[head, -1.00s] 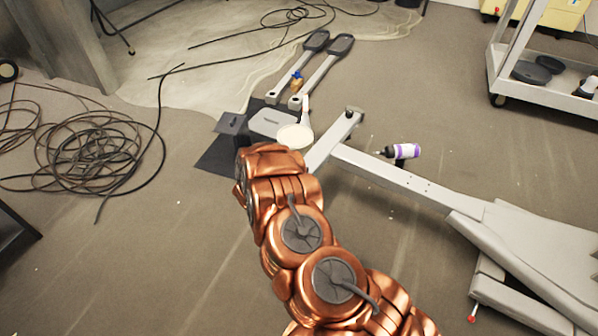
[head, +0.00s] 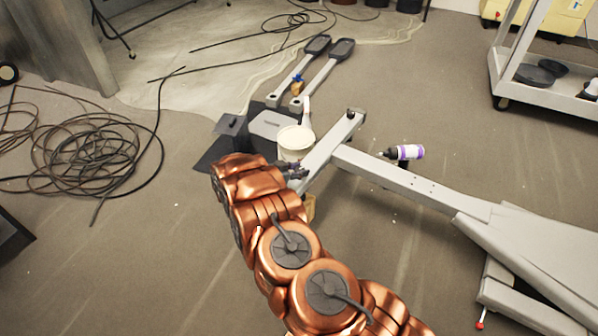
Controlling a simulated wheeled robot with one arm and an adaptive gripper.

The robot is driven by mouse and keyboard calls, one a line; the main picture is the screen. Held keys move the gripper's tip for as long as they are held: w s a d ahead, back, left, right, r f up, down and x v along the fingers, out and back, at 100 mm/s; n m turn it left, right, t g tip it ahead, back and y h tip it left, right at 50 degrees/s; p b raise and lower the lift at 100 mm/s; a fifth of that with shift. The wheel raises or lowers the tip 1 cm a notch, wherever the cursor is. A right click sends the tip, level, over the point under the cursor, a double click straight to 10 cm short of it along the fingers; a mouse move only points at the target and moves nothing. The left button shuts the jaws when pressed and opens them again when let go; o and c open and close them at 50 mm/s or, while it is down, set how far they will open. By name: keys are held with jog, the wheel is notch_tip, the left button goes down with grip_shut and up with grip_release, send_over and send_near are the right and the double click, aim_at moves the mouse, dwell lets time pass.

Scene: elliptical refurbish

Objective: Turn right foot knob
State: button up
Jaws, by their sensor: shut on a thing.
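The grey frame of the elliptical (head: 415,182) lies on the floor, with a crossbar (head: 330,142) at its far end. A dark foot knob (head: 351,113) shows at the crossbar's far end. My gripper (head: 297,171) is at the crossbar's near end, partly hidden by my copper arm. Its dark fingers are shut at that end, on the foot knob there. The knob itself is hidden by the fingers and arm, so its angle cannot be told.
A white bucket (head: 295,143) stands just behind my gripper. Two pedal arms (head: 318,75) lie farther back. Coiled cable (head: 95,150) covers the left floor, and a white cart (head: 545,95) stands right.

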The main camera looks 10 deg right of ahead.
jog(key=shift+d, duration=0.25)
jog(key=o, duration=1.2)
jog(key=shift+c, duration=0.2)
jog(key=shift+a, duration=0.15)
jog(key=shift+s+a+r, duration=0.15)
jog(key=shift+a, duration=0.15)
jog(key=v, duration=1.1)
jog(key=shift+s, duration=0.15)
jog(key=shift+a, duration=0.15)
